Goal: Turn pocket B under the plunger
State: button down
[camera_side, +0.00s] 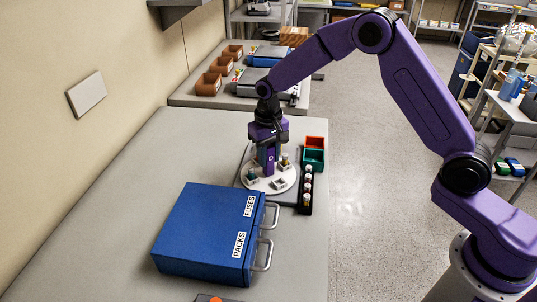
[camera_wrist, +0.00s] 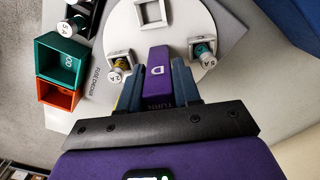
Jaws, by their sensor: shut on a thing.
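The round white turntable (camera_side: 284,187) lies on a grey base, and the wrist view shows it too (camera_wrist: 178,25). One square pocket (camera_wrist: 153,13) at the top of the wrist view looks empty. The left pocket holds a yellow-banded fuse (camera_wrist: 119,66), apparently marked 2 A; the right pocket holds a teal-banded fuse (camera_wrist: 202,52). No letter B is readable on any pocket. I cannot make out the plunger.
A green bin (camera_side: 314,158) and an orange bin (camera_side: 315,142) stand right of the turntable. A black rack (camera_side: 306,208) holds several fuses. A blue cabinet (camera_side: 205,232) with handles stands close in front. The left of the table is clear.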

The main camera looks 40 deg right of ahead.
jog(key=shift+m, duration=3.5)
jog(key=shift+w+m, duration=0.1)
jog(key=shift+m, duration=0.5)
jog(key=c, duration=1.2)
grip_release()
jog(key=shift+o, duration=0.2)
notch_tip(320, 180, up, 18)
jog(key=shift+f, duration=0.25)
